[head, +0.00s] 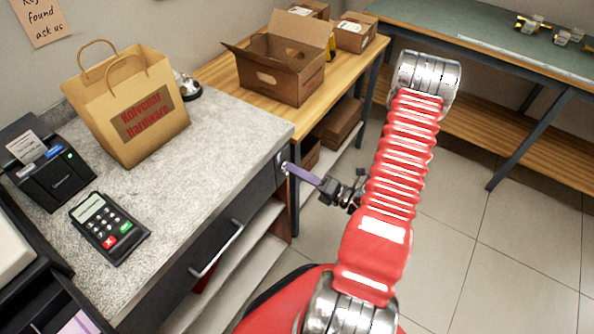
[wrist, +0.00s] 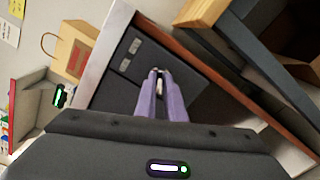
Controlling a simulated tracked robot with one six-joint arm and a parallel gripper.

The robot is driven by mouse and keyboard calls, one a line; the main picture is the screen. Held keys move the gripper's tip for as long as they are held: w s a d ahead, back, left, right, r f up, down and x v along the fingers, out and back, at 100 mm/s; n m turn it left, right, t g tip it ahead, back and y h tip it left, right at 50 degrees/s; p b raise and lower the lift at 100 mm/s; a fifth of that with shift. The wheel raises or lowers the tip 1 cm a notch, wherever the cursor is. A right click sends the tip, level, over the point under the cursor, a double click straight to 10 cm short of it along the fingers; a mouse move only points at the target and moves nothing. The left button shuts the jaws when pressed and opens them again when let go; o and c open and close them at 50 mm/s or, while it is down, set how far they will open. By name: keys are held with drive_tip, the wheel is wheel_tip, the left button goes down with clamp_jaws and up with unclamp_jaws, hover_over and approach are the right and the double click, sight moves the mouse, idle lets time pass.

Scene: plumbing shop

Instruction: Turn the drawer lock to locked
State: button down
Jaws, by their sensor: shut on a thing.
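The dark drawer (head: 222,238) with a pale bar handle is under the speckled grey counter. The drawer lock (head: 283,167) is a small silvery piece near the right end of the drawer front, below the counter's corner. My gripper (head: 289,168) reaches it from the right with its purple fingers. In the wrist view, my gripper (wrist: 160,73) is shut on the small silvery turning part of the lock, and the fingertips hide most of it. The dark drawer front (wrist: 121,97) lies behind the fingers. I cannot tell which way the lock is turned.
A card terminal (head: 108,227), a receipt printer (head: 45,160) and a paper bag (head: 128,105) stand on the counter (head: 190,165). A wooden bench (head: 235,75) with an open cardboard box (head: 282,72) adjoins it. Floor tiles (head: 440,265) are clear at right.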

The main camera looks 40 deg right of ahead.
drive_tip(key=shift+d+f+m, duration=0.1)
drive_tip(key=shift+d+m, duration=0.05)
drive_tip(key=shift+m, duration=0.85)
drive_tip(key=shift+d+f+m, duration=0.1)
drive_tip(key=shift+m, duration=0.9)
drive_tip(key=c, duration=1.8)
unclamp_jaws()
drive_tip(key=shift+a+r, duration=0.1)
drive_tip(key=shift+c, duration=0.2)
drive_tip(key=shift+s, duration=0.1)
drive_tip(key=v, duration=1.3)
drive_tip(key=shift+s, duration=0.3)
